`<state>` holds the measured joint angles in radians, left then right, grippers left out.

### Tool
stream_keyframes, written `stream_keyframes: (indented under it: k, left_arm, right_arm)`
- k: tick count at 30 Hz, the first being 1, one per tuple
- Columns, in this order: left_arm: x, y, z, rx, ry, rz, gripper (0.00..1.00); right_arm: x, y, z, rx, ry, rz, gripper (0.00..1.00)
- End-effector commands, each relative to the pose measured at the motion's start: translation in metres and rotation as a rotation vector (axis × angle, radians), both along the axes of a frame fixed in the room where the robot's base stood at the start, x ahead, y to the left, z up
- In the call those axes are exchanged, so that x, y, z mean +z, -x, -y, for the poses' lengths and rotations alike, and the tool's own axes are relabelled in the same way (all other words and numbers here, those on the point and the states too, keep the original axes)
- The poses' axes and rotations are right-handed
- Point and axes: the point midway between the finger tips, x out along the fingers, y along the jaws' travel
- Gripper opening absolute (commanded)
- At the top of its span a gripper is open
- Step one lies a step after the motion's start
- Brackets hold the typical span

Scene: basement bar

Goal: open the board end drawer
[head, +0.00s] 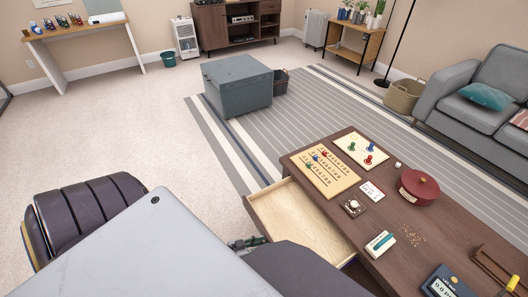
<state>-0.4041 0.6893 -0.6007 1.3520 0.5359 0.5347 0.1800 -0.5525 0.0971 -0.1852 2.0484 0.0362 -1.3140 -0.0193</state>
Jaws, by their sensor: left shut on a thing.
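The board end drawer (296,217) sticks out from the near left side of the dark wooden coffee table (450,228), below the game boards. It is open, and its pale wooden inside looks empty. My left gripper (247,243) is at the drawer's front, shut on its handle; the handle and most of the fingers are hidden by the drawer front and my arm. My right gripper is not in view.
On the table are a pegboard (331,172), a small board with pawns (362,152), a red round box (418,187) and several small items. A grey cube ottoman (237,86) stands on the striped rug. Carpet at left is clear.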

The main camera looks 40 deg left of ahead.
Motion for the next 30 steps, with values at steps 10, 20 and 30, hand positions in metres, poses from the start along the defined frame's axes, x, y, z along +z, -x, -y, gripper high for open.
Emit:
stream_keyframes:
  k: [10,20,30]
  left_arm:
    - [-0.0006,0.0009,-0.0003,0.000,-0.001,0.000,0.32]
    - [-0.0003,0.0005,0.0000,0.000,0.000,0.000,0.51]
    - [0.0007,0.0040,-0.0017,0.000,0.000,-0.001,0.51]
  right_arm:
    - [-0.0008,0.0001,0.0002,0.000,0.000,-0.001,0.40]
    - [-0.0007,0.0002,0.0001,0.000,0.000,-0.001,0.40]
    - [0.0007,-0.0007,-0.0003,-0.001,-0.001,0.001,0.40]
